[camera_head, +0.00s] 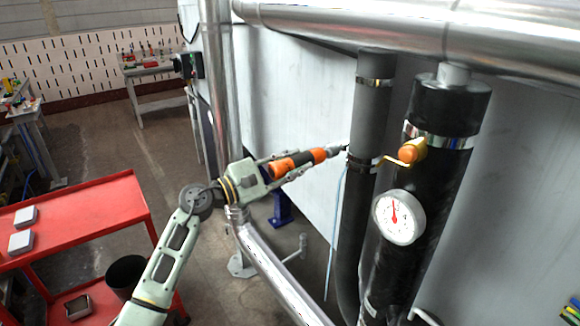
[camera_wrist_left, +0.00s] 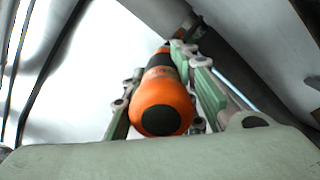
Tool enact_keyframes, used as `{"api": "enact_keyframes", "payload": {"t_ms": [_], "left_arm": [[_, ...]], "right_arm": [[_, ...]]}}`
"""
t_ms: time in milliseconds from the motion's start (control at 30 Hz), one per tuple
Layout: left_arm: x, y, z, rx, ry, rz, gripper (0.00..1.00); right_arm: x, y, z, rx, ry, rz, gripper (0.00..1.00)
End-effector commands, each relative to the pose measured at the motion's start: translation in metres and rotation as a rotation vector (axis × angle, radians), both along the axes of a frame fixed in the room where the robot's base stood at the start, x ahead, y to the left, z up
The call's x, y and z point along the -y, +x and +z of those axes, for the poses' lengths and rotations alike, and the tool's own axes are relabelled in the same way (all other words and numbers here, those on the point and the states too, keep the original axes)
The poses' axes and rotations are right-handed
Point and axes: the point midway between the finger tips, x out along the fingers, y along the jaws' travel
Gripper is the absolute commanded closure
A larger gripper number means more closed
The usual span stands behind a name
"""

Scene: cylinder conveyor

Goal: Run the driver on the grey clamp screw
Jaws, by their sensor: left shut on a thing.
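The orange and black driver (camera_head: 318,155) is held in my left gripper (camera_head: 290,165). It points right and slightly up, with its grey nose at the narrow dark pipe (camera_head: 369,115). The nose end is close to a dark clamp band (camera_head: 362,164) on that pipe. I cannot tell whether it touches the clamp screw, which is too small to make out. In the left wrist view, the driver's orange rear end (camera_wrist_left: 160,105) faces the camera between the gripper fingers (camera_wrist_left: 160,92), and its tip is hidden. My right gripper is not in view.
A thick black pipe with a gauge (camera_head: 398,217) and a yellow-orange valve handle (camera_head: 408,153) stands just right of the narrow pipe. A silver pipe (camera_head: 400,25) crosses above. A red cart (camera_head: 90,212) and a black bin (camera_head: 125,272) are at lower left.

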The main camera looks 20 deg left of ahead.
Motion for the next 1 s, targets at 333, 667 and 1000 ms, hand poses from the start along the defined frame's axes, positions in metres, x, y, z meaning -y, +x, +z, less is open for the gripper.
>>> {"api": "enact_keyframes", "payload": {"t_ms": [333, 667, 1000], "left_arm": [[-0.0003, -0.0001, 0.0027, 0.004, -0.002, 0.001, 1.0], [0.001, -0.0006, 0.0023, 0.005, -0.002, -0.001, 1.0], [0.0009, -0.0006, 0.0035, 0.005, -0.003, 0.0, 1.0]], "right_arm": [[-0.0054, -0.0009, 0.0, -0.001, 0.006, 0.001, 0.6], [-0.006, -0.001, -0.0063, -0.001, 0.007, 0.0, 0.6], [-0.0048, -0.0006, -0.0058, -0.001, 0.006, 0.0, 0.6]]}}
